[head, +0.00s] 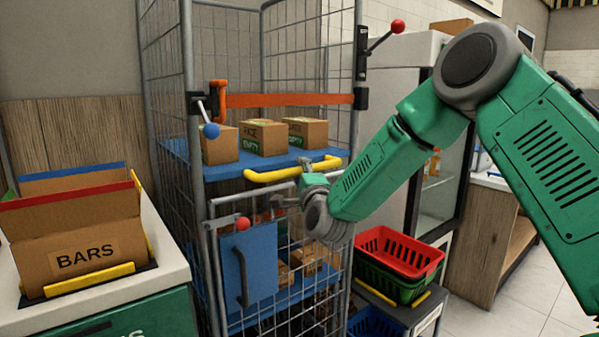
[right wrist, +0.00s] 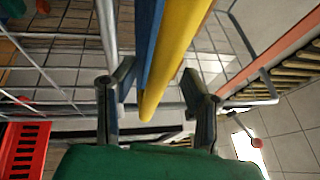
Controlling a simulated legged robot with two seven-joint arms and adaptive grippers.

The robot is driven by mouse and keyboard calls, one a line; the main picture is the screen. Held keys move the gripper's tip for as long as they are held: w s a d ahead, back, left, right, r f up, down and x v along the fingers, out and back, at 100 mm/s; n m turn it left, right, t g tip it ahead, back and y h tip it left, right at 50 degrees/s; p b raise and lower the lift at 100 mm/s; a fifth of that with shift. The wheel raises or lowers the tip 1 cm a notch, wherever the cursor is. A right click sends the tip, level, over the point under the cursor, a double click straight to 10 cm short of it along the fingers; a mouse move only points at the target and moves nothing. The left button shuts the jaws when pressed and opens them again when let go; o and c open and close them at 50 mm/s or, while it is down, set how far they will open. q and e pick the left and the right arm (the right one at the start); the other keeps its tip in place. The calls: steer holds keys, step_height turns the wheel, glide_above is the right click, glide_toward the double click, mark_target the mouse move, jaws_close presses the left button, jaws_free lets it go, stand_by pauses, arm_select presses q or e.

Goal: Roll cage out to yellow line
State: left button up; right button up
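The roll cage (head: 190,130) is a tall grey wire cage standing against the wall in the middle of the head view. A yellow handle bar (head: 270,174) runs across its front at the blue shelf. My right gripper (head: 293,192) is at this bar, just below its middle. In the right wrist view, the yellow bar (right wrist: 180,45) lies between the two spread fingers of my right gripper (right wrist: 157,108), with gaps showing on both sides. My left gripper is not in view. I see no yellow line on the visible floor.
An orange strap (head: 290,100) crosses the cage above several cartons (head: 263,138). A counter with a "BARS" box (head: 85,245) stands close on the left. Red and green baskets (head: 400,250) and a fridge stand on the right. Free floor (head: 530,300) shows at lower right.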

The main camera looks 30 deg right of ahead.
steer(key=shift+w+d, duration=0.5)
steer(key=shift+w, duration=0.05)
steer(key=shift+d+f, duration=0.1)
steer(key=shift+d, duration=0.35)
steer(key=shift+a, duration=0.25)
jaws_close()
steer(key=shift+a, duration=0.1)
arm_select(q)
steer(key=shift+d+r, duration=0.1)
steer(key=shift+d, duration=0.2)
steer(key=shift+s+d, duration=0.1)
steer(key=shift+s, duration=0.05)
arm_select(e)
steer(key=shift+f, duration=0.1)
